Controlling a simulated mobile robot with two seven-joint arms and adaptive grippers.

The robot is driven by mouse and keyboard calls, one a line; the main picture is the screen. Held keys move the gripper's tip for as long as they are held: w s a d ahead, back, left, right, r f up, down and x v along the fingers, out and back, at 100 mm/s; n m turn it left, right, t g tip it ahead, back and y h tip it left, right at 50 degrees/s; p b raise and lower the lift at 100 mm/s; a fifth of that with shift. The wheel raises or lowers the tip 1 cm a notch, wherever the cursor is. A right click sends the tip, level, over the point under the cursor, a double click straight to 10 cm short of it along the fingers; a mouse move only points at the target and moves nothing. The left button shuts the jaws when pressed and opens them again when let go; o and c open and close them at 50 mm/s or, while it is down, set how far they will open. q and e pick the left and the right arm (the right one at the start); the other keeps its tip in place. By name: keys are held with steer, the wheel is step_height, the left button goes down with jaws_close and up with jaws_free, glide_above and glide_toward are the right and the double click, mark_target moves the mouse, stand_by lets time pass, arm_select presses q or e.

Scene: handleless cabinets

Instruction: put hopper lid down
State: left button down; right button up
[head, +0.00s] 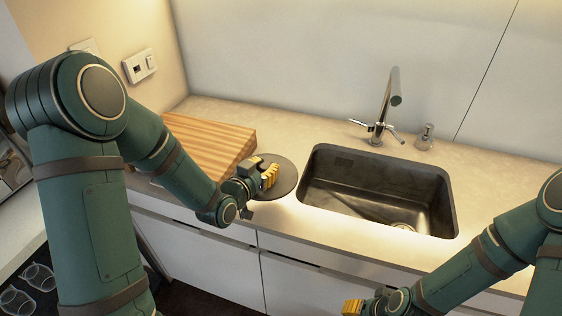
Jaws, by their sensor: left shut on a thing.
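The hopper lid, a dark grey round disc (284,182), is at the counter between the cutting board and the sink. It looks flat and level, at or just above the counter; I cannot tell whether it touches. My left gripper (268,176), with yellow fingers, is shut on the lid near its left side and hides part of it. My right gripper (352,306) is low at the bottom edge, in front of the cabinets. Only some of its yellow finger part shows, so its opening is unclear.
A wooden cutting board (208,140) lies left of the lid. A dark sink (375,190) with a faucet (384,108) and a soap dispenser (425,137) is to the right. Clear glasses (38,277) stand at the lower left. The counter behind the lid is clear.

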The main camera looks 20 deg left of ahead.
arm_select(q)
steer(key=shift+w, duration=0.25)
step_height(320, 180, down, 5)
steer(key=shift+s+f+b, duration=0.1)
steer(key=shift+s+b, duration=0.05)
steer(key=shift+b, duration=0.25)
steer(key=shift+f+b, duration=0.3)
steer(key=shift+f, duration=1.95)
